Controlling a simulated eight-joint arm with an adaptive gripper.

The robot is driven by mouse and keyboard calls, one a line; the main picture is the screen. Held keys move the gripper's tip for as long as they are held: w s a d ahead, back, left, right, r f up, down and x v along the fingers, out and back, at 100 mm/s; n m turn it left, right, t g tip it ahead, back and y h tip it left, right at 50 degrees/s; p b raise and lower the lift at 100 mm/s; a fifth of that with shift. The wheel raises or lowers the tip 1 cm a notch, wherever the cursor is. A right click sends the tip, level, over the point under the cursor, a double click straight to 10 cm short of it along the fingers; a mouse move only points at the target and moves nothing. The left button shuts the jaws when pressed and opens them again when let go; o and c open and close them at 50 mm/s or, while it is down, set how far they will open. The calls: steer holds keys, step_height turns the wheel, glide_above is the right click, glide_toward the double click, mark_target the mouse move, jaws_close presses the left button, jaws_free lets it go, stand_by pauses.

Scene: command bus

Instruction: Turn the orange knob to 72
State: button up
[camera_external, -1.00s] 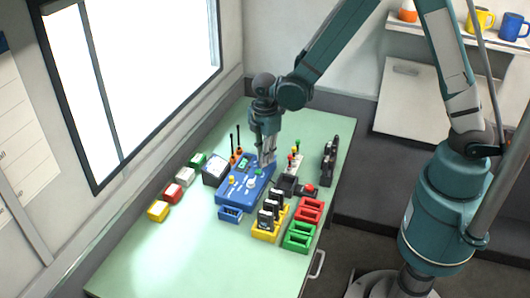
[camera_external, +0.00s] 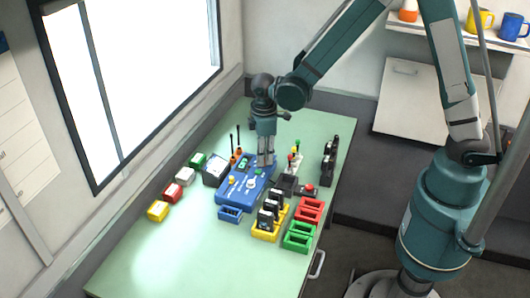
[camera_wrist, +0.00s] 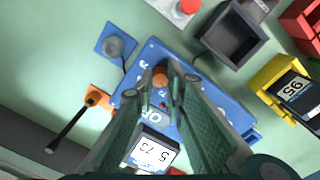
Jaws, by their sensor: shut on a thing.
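The orange knob (camera_wrist: 160,77) shows in the wrist view on the blue panel (camera_wrist: 226,101), between my fingertips. My gripper (camera_wrist: 163,83) is shut on it from above, with one finger on each side. In the external view, my gripper (camera_external: 265,164) reaches straight down to the far end of the blue panel (camera_external: 235,197) and hides the knob. A display (camera_wrist: 152,152) with dark digits shows between my fingers in the wrist view. Its digits look like 73 and 5, seen at an angle, and I cannot read them surely.
A yellow knob (camera_external: 232,182) and a pale dial (camera_external: 251,184) sit on the same panel. A dark box (camera_wrist: 232,38) and a red button (camera_wrist: 187,6) stand close by. Yellow, red and green holders are on the right. The table's front is clear.

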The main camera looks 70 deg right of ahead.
steer(key=shift+m+b, duration=0.55)
steer(key=shift+m, duration=1.05)
steer(key=o, duration=0.9)
steer(key=shift+r, duration=0.1)
steer(key=shift+s+a+r, duration=0.1)
steer(key=shift+r, duration=2.9)
steer(key=shift+a+r, duration=0.1)
steer(key=shift+r, duration=2.85)
